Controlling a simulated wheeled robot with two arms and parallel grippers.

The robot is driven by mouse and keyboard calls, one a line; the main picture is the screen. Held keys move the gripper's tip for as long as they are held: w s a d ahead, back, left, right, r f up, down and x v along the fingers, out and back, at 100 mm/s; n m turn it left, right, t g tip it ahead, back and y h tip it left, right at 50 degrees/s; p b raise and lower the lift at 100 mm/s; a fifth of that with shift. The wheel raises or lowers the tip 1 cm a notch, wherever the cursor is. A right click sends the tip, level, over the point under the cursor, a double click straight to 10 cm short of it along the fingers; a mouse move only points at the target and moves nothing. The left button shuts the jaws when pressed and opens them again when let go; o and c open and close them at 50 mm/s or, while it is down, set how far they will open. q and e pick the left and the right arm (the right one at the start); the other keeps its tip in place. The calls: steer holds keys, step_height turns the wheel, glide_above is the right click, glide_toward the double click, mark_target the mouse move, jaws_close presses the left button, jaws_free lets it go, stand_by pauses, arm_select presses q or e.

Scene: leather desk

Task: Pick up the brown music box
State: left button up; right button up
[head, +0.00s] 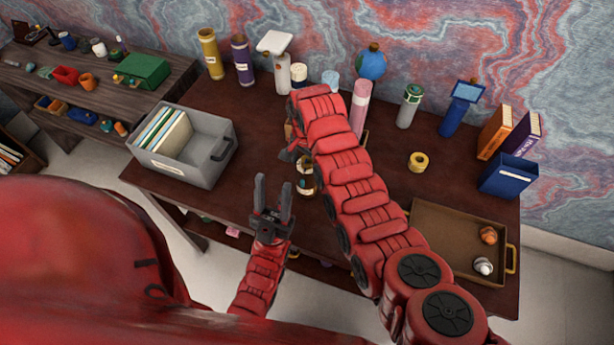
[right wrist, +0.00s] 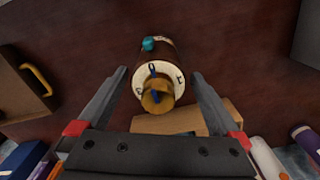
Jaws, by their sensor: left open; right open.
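The brown music box (head: 306,188) appears to be a dark brown cylinder near the front middle of the desk, partly hidden by my right arm in the head view. In the right wrist view, the music box (right wrist: 158,53) shows a cream face with dark marks, a gold knob and a teal piece on its side. My right gripper (right wrist: 158,76) is open, its fingers on either side of the cylinder with gaps visible; in the head view it is mostly hidden by my arm. My left gripper (head: 272,190) is open and empty, left of the music box.
A tan block (right wrist: 190,119) lies close to the music box. A grey bin (head: 205,165) with files stands left, a brown tray (head: 450,225) right. Bottles, a globe (head: 371,64) and books (head: 495,130) line the back. A yellow roll (head: 418,161) lies right of my arm.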

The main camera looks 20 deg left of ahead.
steer(key=shift+d+f+p, duration=0.15)
steer(key=shift+f+p, duration=0.4)
steer(key=shift+f, duration=0.15)
steer(key=shift+w+f, duration=0.1)
steer(key=shift+f, duration=1.1)
jaws_close()
